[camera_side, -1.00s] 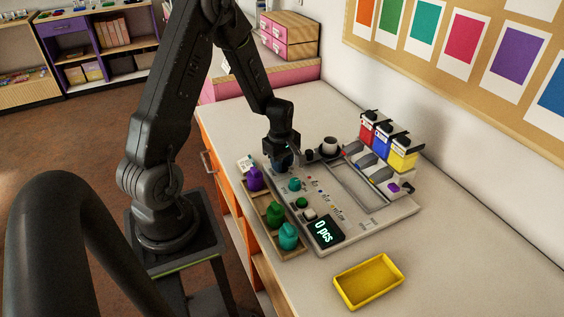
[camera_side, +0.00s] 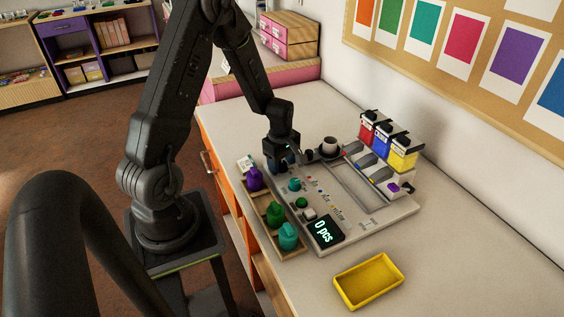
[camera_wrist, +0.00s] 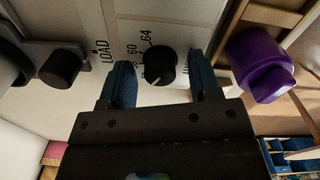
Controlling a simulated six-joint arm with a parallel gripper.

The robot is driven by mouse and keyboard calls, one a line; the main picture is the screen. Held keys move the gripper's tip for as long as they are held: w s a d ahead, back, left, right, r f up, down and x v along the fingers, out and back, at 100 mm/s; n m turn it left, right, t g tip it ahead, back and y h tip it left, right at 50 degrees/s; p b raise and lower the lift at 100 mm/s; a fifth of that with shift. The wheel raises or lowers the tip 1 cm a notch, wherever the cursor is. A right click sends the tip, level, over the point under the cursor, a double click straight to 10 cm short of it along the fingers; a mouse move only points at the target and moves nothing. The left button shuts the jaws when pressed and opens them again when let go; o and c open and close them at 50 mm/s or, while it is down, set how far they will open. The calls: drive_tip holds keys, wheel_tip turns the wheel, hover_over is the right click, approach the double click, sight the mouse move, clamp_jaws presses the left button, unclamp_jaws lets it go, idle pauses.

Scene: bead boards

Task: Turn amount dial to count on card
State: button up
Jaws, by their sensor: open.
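The amount dial (camera_wrist: 159,63) is a round black knob with a white pointer mark, seen in the wrist view between my two blue fingers. Its mark points to the lower left of that picture. Printed numbers 60 and 64 show beside it; other numbers are hidden. My gripper (camera_wrist: 162,80) is open, one finger on each side of the dial, with gaps visible. In the side view my gripper (camera_side: 283,163) is low over the panel's far-left end and hides the dial. A small white card (camera_side: 246,163) with unreadable print stands beside it. The display (camera_side: 325,231) reads 0 pcs.
A purple jar (camera_wrist: 262,66) is close to the right finger. A black knob (camera_wrist: 60,68) by the word LOAD is at the left. Green (camera_side: 274,214) and teal (camera_side: 288,237) jars stand in the wooden tray. A yellow tray (camera_side: 368,281) sits at front right.

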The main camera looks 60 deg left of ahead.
sight(282, 165)
wheel_tip(282, 165, up, 14)
drive_tip(key=shift+s, duration=0.15)
idle(0.4)
drive_tip(key=s+d+r+m+t, duration=0.2)
drive_tip(key=s+d+r+m, duration=0.4)
drive_tip(key=d+m, duration=0.4)
drive_tip(key=s+d+r+m+t, duration=0.3)
drive_tip(key=s+d+r+m, duration=0.3)
drive_tip(key=d+m, duration=0.4)
drive_tip(key=shift+s+r+m, duration=0.2)
drive_tip(key=shift+r+m, duration=0.35)
drive_tip(key=shift+m, duration=0.05)
